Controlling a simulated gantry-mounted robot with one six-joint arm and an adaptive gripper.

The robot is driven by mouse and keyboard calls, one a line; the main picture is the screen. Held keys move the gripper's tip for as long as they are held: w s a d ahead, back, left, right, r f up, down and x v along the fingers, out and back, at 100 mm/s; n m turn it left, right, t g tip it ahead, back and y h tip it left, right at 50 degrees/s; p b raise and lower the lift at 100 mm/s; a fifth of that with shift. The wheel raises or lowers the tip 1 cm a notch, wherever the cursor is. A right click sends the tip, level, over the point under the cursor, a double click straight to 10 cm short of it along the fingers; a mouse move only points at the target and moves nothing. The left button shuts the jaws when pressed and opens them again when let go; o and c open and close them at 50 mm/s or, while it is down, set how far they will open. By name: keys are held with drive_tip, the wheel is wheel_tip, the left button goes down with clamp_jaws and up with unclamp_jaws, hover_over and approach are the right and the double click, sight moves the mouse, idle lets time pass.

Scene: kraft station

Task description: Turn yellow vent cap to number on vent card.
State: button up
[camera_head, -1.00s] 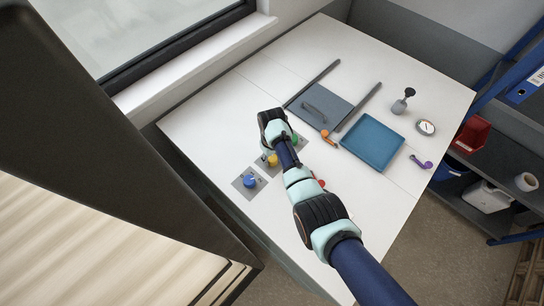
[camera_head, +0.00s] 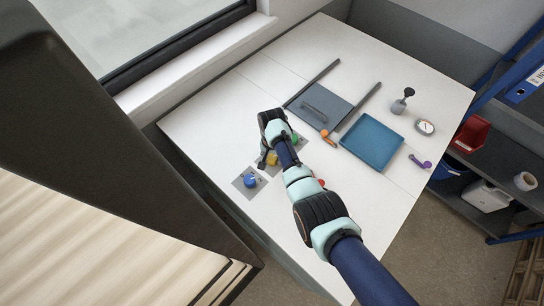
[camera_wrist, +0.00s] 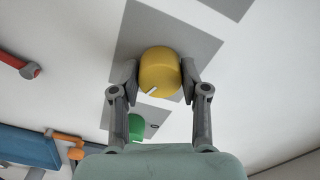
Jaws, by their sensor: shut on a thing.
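The yellow vent cap (camera_wrist: 159,70) is a round knob with a pale pointer mark on its lower left side in the wrist view. It sits on a grey plate (camera_wrist: 135,35). My gripper (camera_wrist: 159,84) is shut on the cap, with one finger on each side. In the head view the yellow cap (camera_head: 272,159) shows beside my gripper (camera_head: 266,160), partly hidden by my arm. Marks on the plates are too small to read. I cannot make out the vent card.
A blue cap (camera_head: 250,181) stands on a plate to the left, and a green cap (camera_head: 295,139) is on the other side. A teal tray (camera_head: 372,142), a grey panel with a handle (camera_head: 315,112) and an orange-ended part (camera_head: 326,135) lie farther right. The front of the table is clear.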

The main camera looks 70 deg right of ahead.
drive_tip(key=shift+m, duration=1)
drive_tip(key=o, duration=1.1)
drive_tip(key=shift+o, duration=0.2)
drive_tip(key=shift+r, duration=0.1)
wheel_tip(320, 180, up, 12)
